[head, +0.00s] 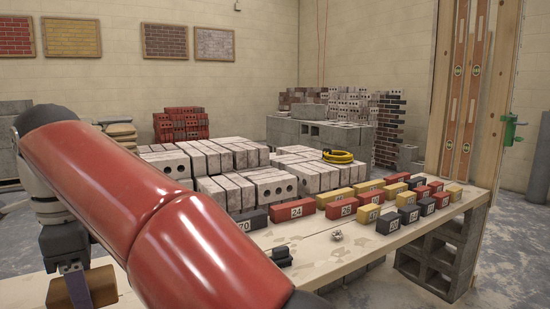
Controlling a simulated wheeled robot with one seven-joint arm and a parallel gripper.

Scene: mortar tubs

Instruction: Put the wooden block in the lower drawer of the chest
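My gripper (76,282) hangs at the lower left, below my red arm. One grey finger lies against the face of a wooden block (102,286), brown and tan. The gripper looks shut on this block; the far finger is hidden. The block's lower end is cut off by the bottom of the picture, so I cannot see whether anything lies under it. No chest or drawer shows in this view.
A pale bench (345,247) carries several numbered small bricks (297,210) at the right and larger pale bricks (270,188) behind. A grey hollow block (438,262) stands under its right end. My arm covers much of the left and middle.

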